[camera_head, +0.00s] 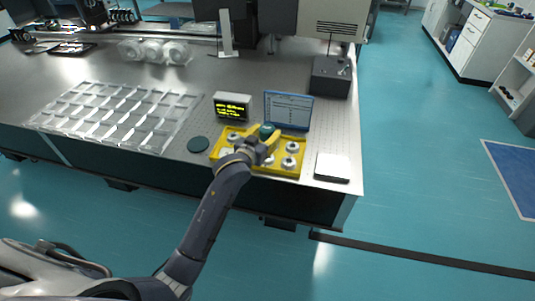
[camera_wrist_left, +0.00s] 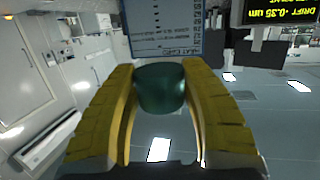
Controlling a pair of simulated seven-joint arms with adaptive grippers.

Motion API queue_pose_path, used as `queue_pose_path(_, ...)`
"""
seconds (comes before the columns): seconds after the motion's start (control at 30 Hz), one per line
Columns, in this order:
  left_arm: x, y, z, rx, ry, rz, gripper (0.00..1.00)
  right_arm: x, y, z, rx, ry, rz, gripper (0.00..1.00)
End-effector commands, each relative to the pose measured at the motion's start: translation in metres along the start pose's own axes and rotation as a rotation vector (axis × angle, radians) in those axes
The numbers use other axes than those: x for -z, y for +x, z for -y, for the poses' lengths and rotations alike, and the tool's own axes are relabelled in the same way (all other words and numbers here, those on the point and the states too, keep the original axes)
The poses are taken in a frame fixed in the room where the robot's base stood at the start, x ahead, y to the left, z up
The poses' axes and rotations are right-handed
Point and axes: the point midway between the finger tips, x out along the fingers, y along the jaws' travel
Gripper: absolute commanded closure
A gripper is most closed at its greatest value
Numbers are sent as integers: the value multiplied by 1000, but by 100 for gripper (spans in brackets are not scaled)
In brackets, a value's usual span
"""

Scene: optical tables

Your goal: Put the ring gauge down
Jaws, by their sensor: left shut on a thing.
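My left gripper (camera_head: 263,133) is above the yellow tray (camera_head: 286,173), with its yellow fingers shut on a dark green rounded thing. This is the ring gauge (camera_wrist_left: 160,88); its hole does not show. In the left wrist view it sits between the two fingers near their tips. The tray holds several silver round pieces, and the arm hides part of it. I cannot tell how high the ring gauge is above the tray. My right gripper is not in view.
A dark green disc (camera_head: 198,144) lies left of the tray. Behind stand a small display (camera_head: 232,105) and a blue-framed panel (camera_head: 288,110). A white-topped pad (camera_head: 332,167) lies right, near the table edge. A clear compartment tray (camera_head: 118,117) spreads to the left.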

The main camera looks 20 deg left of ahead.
Motion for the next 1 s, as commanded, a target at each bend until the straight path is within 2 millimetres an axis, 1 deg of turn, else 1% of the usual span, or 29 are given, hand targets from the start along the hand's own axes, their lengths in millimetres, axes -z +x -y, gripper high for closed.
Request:
queue_pose_path(0.03,-12,2,0,-1,-2,4,98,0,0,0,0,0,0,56)
queue_pose_path(0.1,-24,5,0,0,0,3,98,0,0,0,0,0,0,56)
queue_pose_path(0.23,-41,8,0,0,0,2,98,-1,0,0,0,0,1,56)
queue_pose_path(0.33,-49,10,0,-1,-1,0,98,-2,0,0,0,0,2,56)
queue_pose_path(0.53,-57,12,0,-1,-1,0,98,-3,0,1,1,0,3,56)
queue_pose_path(0.7,-78,16,0,-1,0,2,98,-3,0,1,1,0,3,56)
queue_pose_path(0.83,-91,18,0,0,-1,0,98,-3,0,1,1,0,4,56)
queue_pose_path(1.0,-95,19,-1,-1,-1,-2,98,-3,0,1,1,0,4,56)
